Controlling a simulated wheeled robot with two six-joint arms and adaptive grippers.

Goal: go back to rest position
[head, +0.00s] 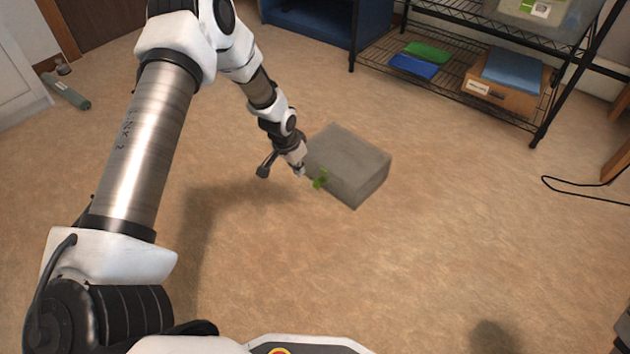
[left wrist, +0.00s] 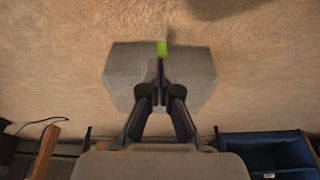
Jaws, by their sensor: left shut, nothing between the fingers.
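My left gripper (head: 301,171) is shut and empty beside a grey box (head: 348,163) on the floor. In the left wrist view the closed fingers (left wrist: 160,62) overlap the grey box (left wrist: 125,75). A small green piece (head: 321,180) shows at the box's near left side, close to the fingertips. It also shows in the left wrist view as a bright green patch (left wrist: 162,48) just beyond the fingertips. I cannot tell whether the fingers touch the box or the green piece. My right gripper is not in view.
A black wire shelf (head: 440,85) stands at the back right with a green item, a blue item and a cardboard box (head: 505,85). A blue cabinet (head: 320,22) is beside it. A black cable (head: 580,195) lies at the right. The floor in front is clear.

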